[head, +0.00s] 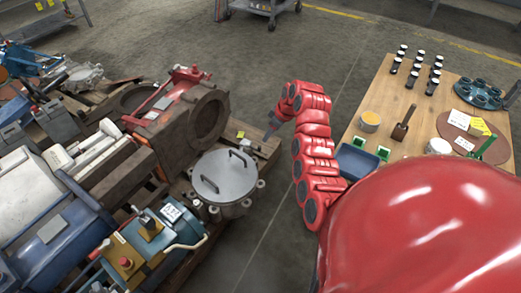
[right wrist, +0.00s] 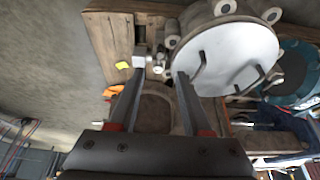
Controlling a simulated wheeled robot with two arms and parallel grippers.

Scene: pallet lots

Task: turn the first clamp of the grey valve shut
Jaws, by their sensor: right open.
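The grey valve (head: 222,178), with a round flat lid, two bar handles and several lugs or clamps around its rim, sits at the near right end of the pallet in the head view. In the right wrist view its lid (right wrist: 225,60) fills the upper right, with rim lugs (right wrist: 226,8) at the top. My right gripper (head: 271,130) is to the upper right of the valve in the head view. In the right wrist view my right gripper (right wrist: 158,72) is open; small pale metal parts show between its fingertips, and I cannot tell whether they touch. My left gripper is out of view.
A wooden pallet (head: 262,148) carries the valve beside a rusty red-brown housing (head: 208,118) and blue machinery (head: 150,240). A wooden table (head: 378,90) with black cylinders, a mallet and a blue bin (head: 357,162) stands at right. Bare floor lies between.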

